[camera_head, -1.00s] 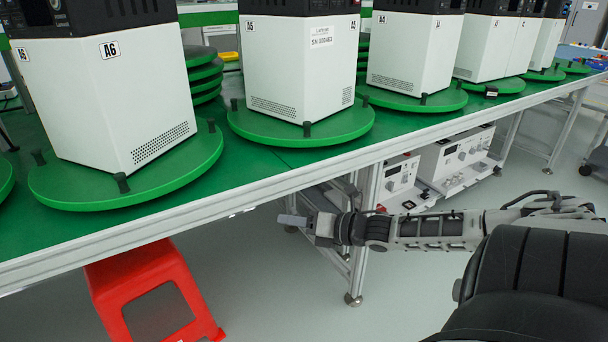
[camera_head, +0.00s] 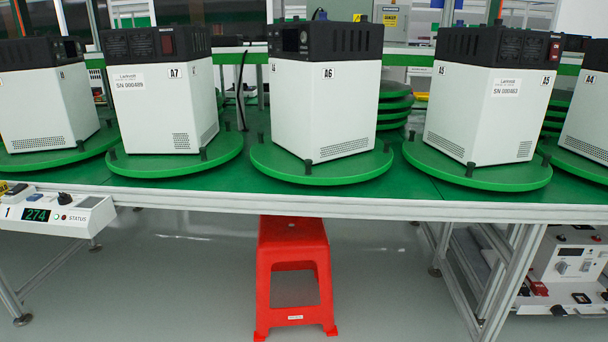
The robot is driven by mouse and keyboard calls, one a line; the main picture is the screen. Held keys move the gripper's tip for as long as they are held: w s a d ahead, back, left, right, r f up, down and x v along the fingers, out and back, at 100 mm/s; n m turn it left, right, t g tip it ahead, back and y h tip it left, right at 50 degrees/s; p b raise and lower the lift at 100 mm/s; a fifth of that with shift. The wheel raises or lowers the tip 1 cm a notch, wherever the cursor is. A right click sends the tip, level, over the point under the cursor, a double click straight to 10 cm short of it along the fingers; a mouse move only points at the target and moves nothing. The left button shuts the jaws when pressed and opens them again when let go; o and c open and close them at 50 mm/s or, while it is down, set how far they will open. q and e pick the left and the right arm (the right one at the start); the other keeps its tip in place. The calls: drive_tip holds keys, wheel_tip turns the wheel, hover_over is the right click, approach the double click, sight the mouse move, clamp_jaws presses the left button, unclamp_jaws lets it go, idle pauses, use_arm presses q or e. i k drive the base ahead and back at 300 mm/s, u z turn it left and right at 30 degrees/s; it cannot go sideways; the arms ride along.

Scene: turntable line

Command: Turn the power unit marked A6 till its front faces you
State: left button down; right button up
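The power unit marked A6 (camera_head: 345,112) stands upright near the middle of the view. It is a white box with a black top section. It rests on a round green turntable (camera_head: 322,176) with small black posts at its rim. A corner of the unit points toward me. The A6 label is on the side to the right of that corner, with a vent grille low on it. The narrower side left of the corner has a dark panel at its top, seen at a slant. Neither of my grippers is in view.
Unit A7 (camera_head: 158,110) stands on its turntable to the left, unit A5 (camera_head: 483,112) to the right, with further units at both ends. A red stool (camera_head: 292,262) stands under the table's front edge.

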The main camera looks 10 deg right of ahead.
sight(271, 160)
drive_tip(key=z, duration=0.6)
drive_tip(key=i, duration=0.65)
drive_tip(key=z, duration=0.3)
